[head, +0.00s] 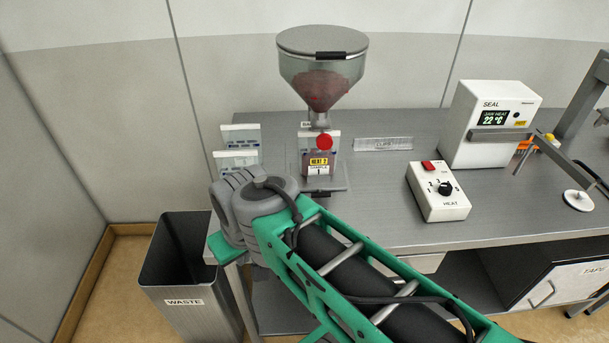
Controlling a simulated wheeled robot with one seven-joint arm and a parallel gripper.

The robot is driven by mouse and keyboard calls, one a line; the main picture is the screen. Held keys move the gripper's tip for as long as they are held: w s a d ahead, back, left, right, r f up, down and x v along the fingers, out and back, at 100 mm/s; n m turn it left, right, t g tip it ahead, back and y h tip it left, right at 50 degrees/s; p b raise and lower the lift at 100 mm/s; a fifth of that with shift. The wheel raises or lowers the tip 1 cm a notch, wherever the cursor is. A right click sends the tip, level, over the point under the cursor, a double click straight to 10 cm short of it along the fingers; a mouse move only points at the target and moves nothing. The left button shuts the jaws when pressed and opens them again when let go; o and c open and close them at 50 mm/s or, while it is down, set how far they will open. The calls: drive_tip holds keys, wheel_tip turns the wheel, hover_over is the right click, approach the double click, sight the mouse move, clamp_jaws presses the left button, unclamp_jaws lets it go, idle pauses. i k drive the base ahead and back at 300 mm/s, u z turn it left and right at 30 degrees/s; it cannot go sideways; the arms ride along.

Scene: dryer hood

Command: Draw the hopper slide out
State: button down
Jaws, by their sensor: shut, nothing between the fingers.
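The hopper (322,72) is a clear cone with a grey lid and dark red contents, standing over the left part of the bench. A red round knob (324,142) shows just below its narrow neck and appears to be the slide's handle. The slide's plate cannot be made out, so I cannot tell how far in it sits. My arm reaches up from the lower right to a grey joint in front of the bench's left end. My gripper is not visible; the part of my arm beyond that joint is hidden.
Below the knob is a packet with a yellow label (318,163). Packets (238,158) stand at left. A sealer (490,122) and heat box (438,191) stand at right on the bench (380,200). A waste bin (190,295) stands on the floor at lower left.

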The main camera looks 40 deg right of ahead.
sight(336, 181)
drive_tip(key=z, duration=0.05)
drive_tip(key=k, duration=0.5)
drive_tip(key=u, duration=1.5)
drive_tip(key=i, duration=0.95)
drive_tip(key=z, duration=2.05)
